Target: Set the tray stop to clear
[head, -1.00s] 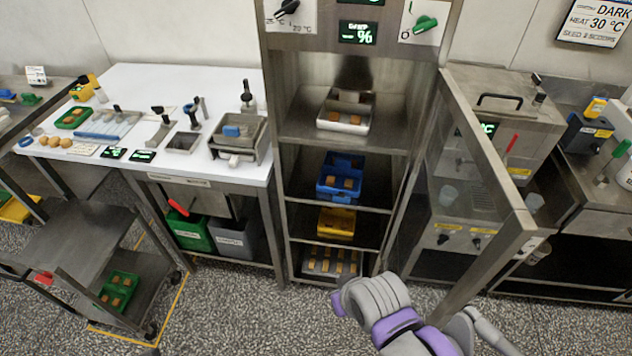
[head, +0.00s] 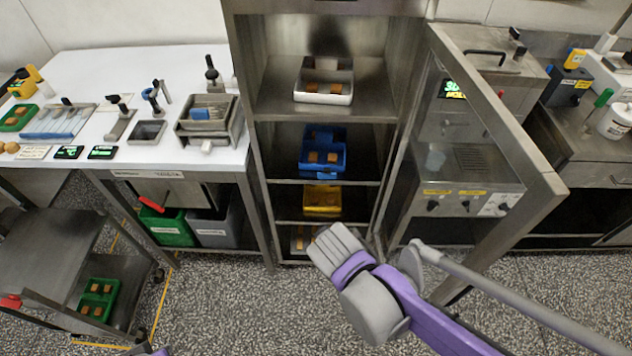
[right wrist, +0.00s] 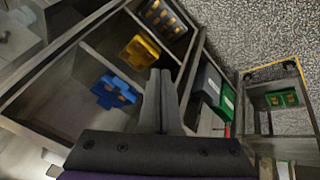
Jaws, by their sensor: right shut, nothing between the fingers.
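I cannot make out for sure which part is the tray stop. A red lever (head: 151,204) sticks out under the front of the white bench, and a red knob (head: 11,302) sits on the trolley's edge at the far left. My right arm reaches in from the lower right, its wrist in front of the rack's lowest shelf. In the right wrist view my right gripper (right wrist: 160,73) is shut and empty, its two fingers together, pointing toward the open rack.
The open rack (head: 260,165) holds a white tray (head: 324,97), a blue tray (head: 339,157) and a yellow tray (head: 322,211). Its glass door (head: 540,185) stands open to the right. A green tray (head: 87,309) is on the trolley. Speckled floor is free in front.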

